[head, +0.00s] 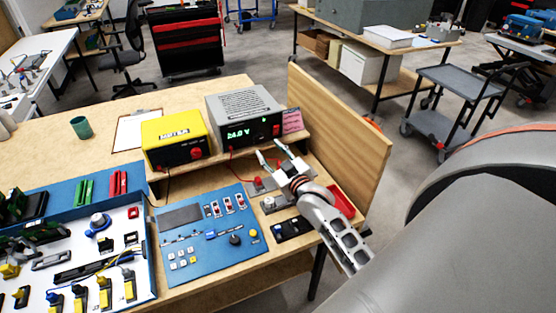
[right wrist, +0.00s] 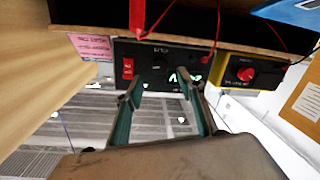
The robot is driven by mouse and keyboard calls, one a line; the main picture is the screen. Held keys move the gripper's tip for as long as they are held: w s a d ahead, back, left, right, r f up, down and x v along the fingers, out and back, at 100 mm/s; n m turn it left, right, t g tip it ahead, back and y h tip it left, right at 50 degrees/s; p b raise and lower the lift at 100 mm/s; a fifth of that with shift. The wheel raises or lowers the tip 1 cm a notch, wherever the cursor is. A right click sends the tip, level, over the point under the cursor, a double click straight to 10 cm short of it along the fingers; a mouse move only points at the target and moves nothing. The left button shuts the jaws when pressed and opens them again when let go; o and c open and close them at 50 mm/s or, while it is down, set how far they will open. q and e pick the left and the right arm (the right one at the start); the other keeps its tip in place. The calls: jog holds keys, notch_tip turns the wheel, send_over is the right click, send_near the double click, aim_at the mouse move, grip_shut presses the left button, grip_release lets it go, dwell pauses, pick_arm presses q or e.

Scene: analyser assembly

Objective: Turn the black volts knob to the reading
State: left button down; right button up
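The grey power supply (head: 243,104) stands on the wooden shelf, its green display (head: 238,133) reading about 24.0 V. A red switch (head: 276,130) is at the right of its black front. My right gripper (head: 271,152) is open and empty just in front of this panel. In the right wrist view, the open fingers (right wrist: 159,88) point at the black panel (right wrist: 160,60), which appears upside down with the red switch (right wrist: 127,68) at left. The black volts knob cannot be made out clearly against the dark panel; a finger partly covers the display. My left gripper is not in view.
A yellow meter (head: 174,138) with a red knob stands left of the supply. A blue panel (head: 200,262) with switches and a black knob (head: 235,239) lies in front. A wooden board (head: 335,135) bounds the right side. Red leads hang by the shelf.

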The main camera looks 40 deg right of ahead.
jog(key=s, duration=0.5)
jog(key=shift+s+a+r, duration=0.2)
jog(key=shift+s+a, duration=0.1)
jog(key=shift+a, duration=0.1)
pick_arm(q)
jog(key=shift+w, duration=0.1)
